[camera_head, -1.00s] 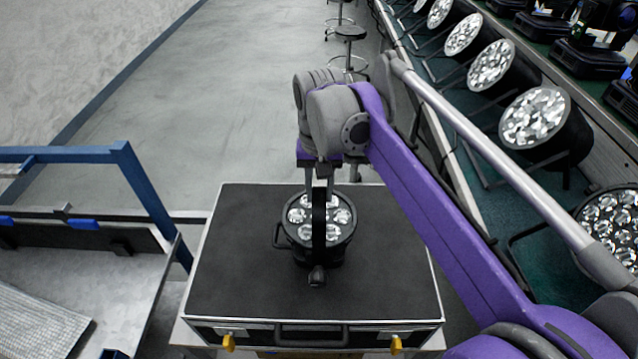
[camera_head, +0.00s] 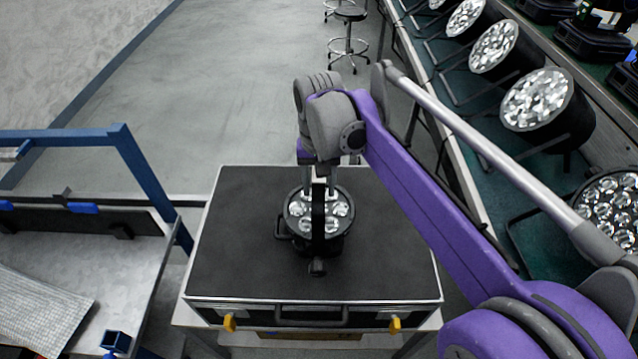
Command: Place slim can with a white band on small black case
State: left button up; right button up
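A black can (camera_head: 338,232) with several bright round lenses on its top face is over the middle of the black case. No white band shows from this angle. The small black case (camera_head: 235,258), with silver edges and yellow latches, lies flat. My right gripper (camera_head: 319,192) points down at the can, its fingers on either side of the can's dark bracket (camera_head: 318,222). It appears shut on the can. I cannot tell whether the can's underside touches the case. My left gripper is not in view.
A blue-framed metal bench (camera_head: 90,262) stands at the left. Several larger lamps (camera_head: 536,98) line a shelf at the right. A stool (camera_head: 349,14) stands at the back. The case top is clear around the can.

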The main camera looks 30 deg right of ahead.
jog(key=shift+o, duration=0.5)
jog(key=shift+r, duration=0.3)
notch_tip(320, 180, up, 12)
jog(key=shift+f+p, duration=0.15)
jog(key=shift+p, duration=0.5)
